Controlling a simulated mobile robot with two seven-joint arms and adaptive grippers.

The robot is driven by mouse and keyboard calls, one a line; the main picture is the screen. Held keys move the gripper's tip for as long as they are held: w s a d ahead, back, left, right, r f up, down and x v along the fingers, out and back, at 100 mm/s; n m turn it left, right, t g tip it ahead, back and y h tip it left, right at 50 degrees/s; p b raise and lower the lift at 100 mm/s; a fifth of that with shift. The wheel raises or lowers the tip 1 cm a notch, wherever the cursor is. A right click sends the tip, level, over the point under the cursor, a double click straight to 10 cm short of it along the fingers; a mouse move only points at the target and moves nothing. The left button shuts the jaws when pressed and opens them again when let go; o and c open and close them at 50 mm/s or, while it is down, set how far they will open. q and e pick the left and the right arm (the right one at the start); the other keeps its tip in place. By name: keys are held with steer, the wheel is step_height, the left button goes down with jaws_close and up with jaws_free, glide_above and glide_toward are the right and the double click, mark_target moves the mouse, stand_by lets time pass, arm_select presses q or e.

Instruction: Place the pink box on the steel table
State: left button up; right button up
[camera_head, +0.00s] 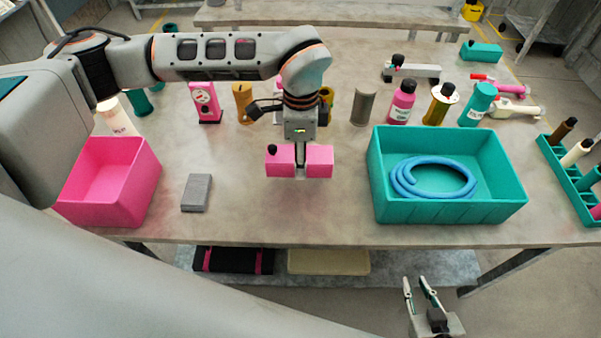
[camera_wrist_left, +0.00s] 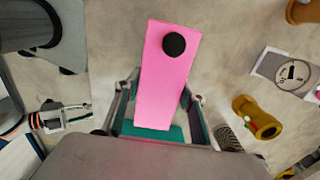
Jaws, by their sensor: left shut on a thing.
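The pink box (camera_head: 318,162) is a small block with a round black knob near one end. My left gripper (camera_head: 300,168) points down over the middle of the steel table (camera_head: 265,215) and is shut on the box. In the left wrist view the pink box (camera_wrist_left: 165,85) lies between the two fingers of my left gripper (camera_wrist_left: 158,105). I cannot tell whether its underside touches the table or hangs just above it. My right gripper (camera_head: 422,292) is open and empty, low in front of the table's front edge.
A pink bin (camera_head: 105,195) and a grey block (camera_head: 197,193) stand left. A teal bin (camera_head: 450,212) with a coiled blue hose (camera_head: 432,178) stands right. Bottles, a pink gauge unit (camera_head: 206,102) and tools line the back. Bare tabletop surrounds the box in front.

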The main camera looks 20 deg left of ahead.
mark_target(301, 184)
arm_select(q)
steer(key=shift+f, duration=3.35)
steer(key=shift+f, duration=0.2)
steer(key=o, duration=1.2)
steer(key=shift+r, duration=0.1)
steer(key=shift+r, duration=0.25)
step_height(301, 184, up, 12)
steer(key=shift+f+b, duration=0.1)
steer(key=shift+b, duration=0.35)
